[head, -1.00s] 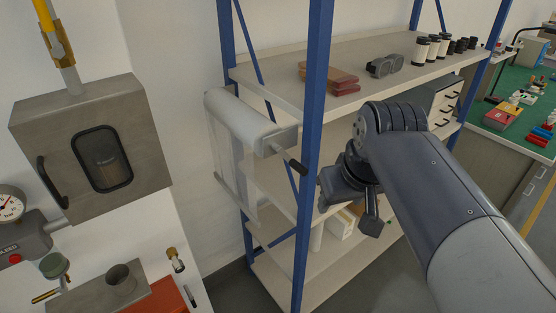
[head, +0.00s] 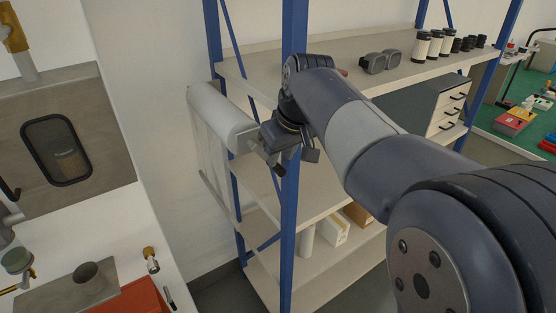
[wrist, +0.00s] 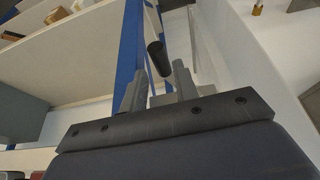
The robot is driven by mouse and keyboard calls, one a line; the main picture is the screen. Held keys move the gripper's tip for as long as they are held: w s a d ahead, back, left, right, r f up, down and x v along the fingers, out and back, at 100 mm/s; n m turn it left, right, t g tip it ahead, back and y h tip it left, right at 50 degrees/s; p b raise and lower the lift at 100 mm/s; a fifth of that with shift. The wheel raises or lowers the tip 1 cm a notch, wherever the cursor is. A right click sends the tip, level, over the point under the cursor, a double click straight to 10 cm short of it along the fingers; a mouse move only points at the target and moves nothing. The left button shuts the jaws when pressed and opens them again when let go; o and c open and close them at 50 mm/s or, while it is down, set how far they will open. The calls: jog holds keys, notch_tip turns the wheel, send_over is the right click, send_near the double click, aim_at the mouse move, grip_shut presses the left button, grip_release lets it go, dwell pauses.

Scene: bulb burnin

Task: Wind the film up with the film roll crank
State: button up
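The white film roll (head: 215,117) is mounted on the left side of the blue-framed shelf, with its clear film (head: 209,160) hanging down the wall. The black handle of the film roll crank shows in the wrist view (wrist: 158,58), just beyond the fingertips of my gripper (wrist: 158,82). The two grey fingers are apart, with nothing between them. In the head view my gripper (head: 287,155) is at the roll's right end, beside the blue post, and partly hides the crank.
The blue shelf post (head: 291,210) stands right beside my gripper. Black binoculars (head: 382,61) and several canisters (head: 433,45) are on the upper shelf board. A metal box with a window (head: 58,150) is at left.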

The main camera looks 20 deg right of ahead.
aim_at(278, 165)
jog(key=shift+x, duration=1.7)
grip_shut()
